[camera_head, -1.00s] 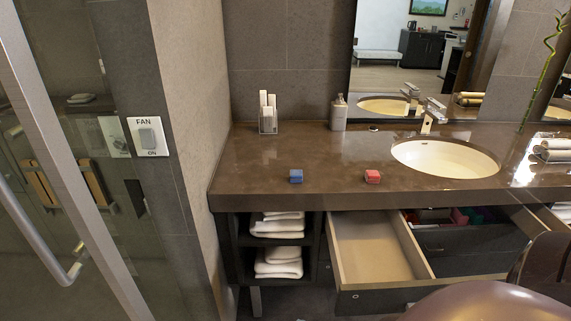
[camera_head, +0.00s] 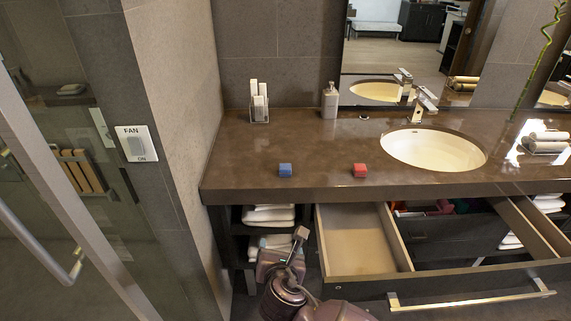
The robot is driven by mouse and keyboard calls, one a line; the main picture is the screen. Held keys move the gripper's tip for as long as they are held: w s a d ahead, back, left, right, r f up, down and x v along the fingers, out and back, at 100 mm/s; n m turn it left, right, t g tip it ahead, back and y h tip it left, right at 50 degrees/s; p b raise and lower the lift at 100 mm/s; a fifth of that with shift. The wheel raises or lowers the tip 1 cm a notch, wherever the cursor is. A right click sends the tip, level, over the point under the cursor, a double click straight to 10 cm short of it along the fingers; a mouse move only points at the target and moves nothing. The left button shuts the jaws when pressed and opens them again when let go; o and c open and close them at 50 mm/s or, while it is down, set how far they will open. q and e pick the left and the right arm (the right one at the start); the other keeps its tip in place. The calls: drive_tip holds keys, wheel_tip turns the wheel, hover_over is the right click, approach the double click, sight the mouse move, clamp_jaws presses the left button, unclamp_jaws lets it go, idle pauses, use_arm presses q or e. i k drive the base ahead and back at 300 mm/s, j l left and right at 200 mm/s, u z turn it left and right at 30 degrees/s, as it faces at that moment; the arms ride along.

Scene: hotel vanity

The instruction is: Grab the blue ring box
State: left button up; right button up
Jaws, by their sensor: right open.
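The small blue ring box (camera_head: 285,170) sits on the brown vanity counter (camera_head: 240,180), near its front edge and left of the sink. A similar red box (camera_head: 360,170) sits to its right, apart from it. My right gripper (camera_head: 288,246) is open, below the counter's front edge and in front of the shelf with towels. It is lower than the blue box and apart from it. No object shows between its fingers. My left gripper is not in view.
An open drawer (camera_head: 352,238) juts out under the counter, right of my right gripper. A clear holder (camera_head: 259,116), a soap dispenser (camera_head: 329,101) and the sink (camera_head: 433,149) lie farther back. The counter around the blue box is clear.

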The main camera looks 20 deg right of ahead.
sight(284, 170)
drive_tip(key=i+l, duration=0.2)
drive_tip(key=i, duration=0.2)
drive_tip(key=i+l, duration=0.2)
drive_tip(key=i, duration=0.25)
